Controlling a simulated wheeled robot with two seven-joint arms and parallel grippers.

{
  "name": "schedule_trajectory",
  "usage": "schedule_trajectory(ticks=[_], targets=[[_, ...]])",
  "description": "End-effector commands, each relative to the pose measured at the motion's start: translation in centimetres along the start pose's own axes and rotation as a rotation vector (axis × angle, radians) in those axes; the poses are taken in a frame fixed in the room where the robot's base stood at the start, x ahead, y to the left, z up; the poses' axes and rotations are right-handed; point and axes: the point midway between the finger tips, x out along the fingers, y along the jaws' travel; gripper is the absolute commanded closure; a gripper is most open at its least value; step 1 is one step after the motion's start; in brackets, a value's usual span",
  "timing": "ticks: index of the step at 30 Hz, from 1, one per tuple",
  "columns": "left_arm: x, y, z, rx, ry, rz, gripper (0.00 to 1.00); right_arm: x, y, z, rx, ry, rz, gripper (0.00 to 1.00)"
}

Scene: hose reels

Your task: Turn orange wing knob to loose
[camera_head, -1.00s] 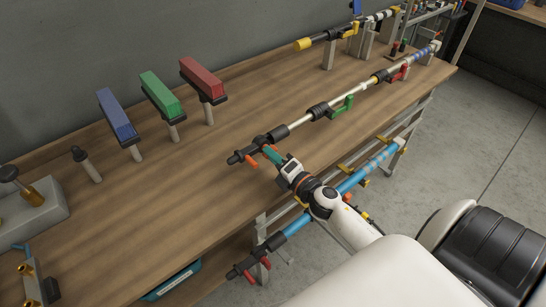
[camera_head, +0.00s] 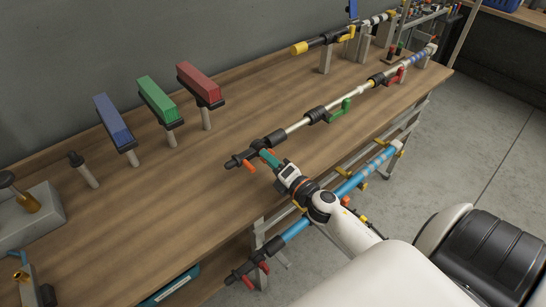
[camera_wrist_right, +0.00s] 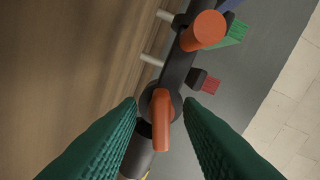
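An orange wing knob (camera_wrist_right: 162,120) sits on a black clamp of the white-tubed pole in the right wrist view. My right gripper (camera_wrist_right: 160,112) is open, with its two teal ribbed fingers on either side of the wing; small gaps show between wing and fingers. In the head view my right gripper (camera_head: 268,158) is at the near left end of the white-tubed pole (camera_head: 298,125), and its fingers partly hide the orange part there. A second orange cylinder (camera_wrist_right: 204,30) stands farther along the black fitting; an orange handle (camera_head: 249,168) also shows in the head view. My left gripper is not in view.
A blue-tubed pole (camera_head: 352,183) with red handles runs along the table's front edge, below my right arm. Red (camera_head: 197,80), green (camera_head: 155,97) and blue (camera_head: 112,118) blocks stand on posts at the back. The wooden tabletop (camera_head: 150,215) is clear at left centre.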

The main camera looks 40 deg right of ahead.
Motion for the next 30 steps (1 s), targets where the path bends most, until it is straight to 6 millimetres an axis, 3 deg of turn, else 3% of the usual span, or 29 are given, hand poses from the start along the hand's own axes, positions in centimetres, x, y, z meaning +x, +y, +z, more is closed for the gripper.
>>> schedule_trajectory(ticks=[5, 15, 21, 30], targets=[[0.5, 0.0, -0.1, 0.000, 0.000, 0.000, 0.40, -1.3, 0.2, 0.1, 0.000, -0.001, 0.001, 0.67], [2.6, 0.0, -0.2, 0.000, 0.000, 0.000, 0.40, -8.0, 0.4, 0.2, 0.000, -0.001, 0.003, 0.67], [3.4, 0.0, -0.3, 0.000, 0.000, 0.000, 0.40, -10.9, 0.3, 0.1, 0.002, 0.000, 0.002, 0.67], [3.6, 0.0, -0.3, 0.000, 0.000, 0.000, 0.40, -12.0, 0.0, 0.0, 0.000, 0.000, 0.000, 0.67]])
